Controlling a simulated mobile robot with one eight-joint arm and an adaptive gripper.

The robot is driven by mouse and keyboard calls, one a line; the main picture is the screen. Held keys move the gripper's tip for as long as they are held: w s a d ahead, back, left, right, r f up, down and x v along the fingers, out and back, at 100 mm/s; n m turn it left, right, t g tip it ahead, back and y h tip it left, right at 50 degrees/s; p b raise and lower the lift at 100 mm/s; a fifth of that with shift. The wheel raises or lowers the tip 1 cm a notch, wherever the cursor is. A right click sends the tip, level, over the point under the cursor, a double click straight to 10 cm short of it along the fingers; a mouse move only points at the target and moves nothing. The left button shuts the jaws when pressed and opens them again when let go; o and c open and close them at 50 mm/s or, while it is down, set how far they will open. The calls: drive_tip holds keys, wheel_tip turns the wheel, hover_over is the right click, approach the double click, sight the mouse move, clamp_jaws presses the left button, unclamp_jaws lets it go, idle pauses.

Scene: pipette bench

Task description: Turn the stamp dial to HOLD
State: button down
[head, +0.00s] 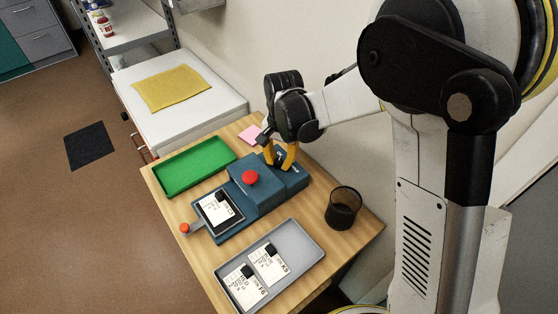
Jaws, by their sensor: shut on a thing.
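A blue stamp machine (243,199) stands on the wooden table, with a round red button (250,177) on its raised block. A dark slide with a white card (217,208) lies at its front, beside a small red knob (185,228) on a lever. My gripper (282,164) points down at the machine's back part, its yellow fingers shut on the dial there. The dial is mostly hidden by the fingers, and its setting cannot be read. Small light markings show beside the fingers.
A green tray (161,184) lies left of the machine. A grey tray (310,241) with printed cards lies in front, and a black mesh cup (343,211) stands at the right. A pink note (250,134) lies behind. A white cabinet with a yellow cloth (172,87) adjoins.

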drive_tip(key=m, duration=0.6)
drive_tip(key=shift+m, duration=0.4)
drive_tip(key=m, duration=0.6)
drive_tip(key=shift+s+m+p, duration=0.1)
drive_tip(key=shift+m+p, duration=0.2)
drive_tip(key=shift+m, duration=0.1)
drive_tip(key=c, duration=1.5)
unclamp_jaws()
